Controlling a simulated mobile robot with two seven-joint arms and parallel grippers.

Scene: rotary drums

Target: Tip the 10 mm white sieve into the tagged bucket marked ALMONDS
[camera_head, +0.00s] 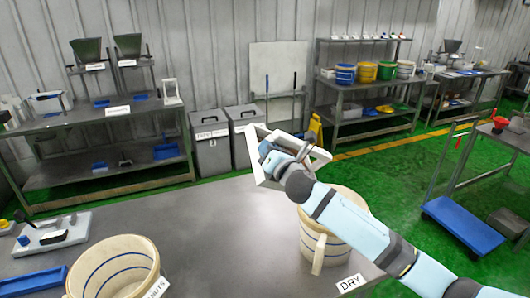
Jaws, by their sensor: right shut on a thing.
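The white sieve (253,152) shows as a pale square frame, tilted steeply in the air above the table's far edge. My right gripper (280,158) is shut on it, and the gripper and wrist hide much of the frame. I cannot see whether anything lies in it. A cream bucket with blue bands (343,237) stands on the table, below and to the right of the sieve, partly behind my right arm. A second cream bucket (112,270) stands at the front left, its tag ending in "NUTS". No ALMONDS tag is readable. My left gripper is out of view.
A card marked DRY (350,283) lies by the right bucket. A blue tray (33,284) and a white device (52,233) are at the table's left. The middle of the grey table (215,235) is clear. Grey bins (211,150) and a blue-decked trolley (462,225) stand beyond.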

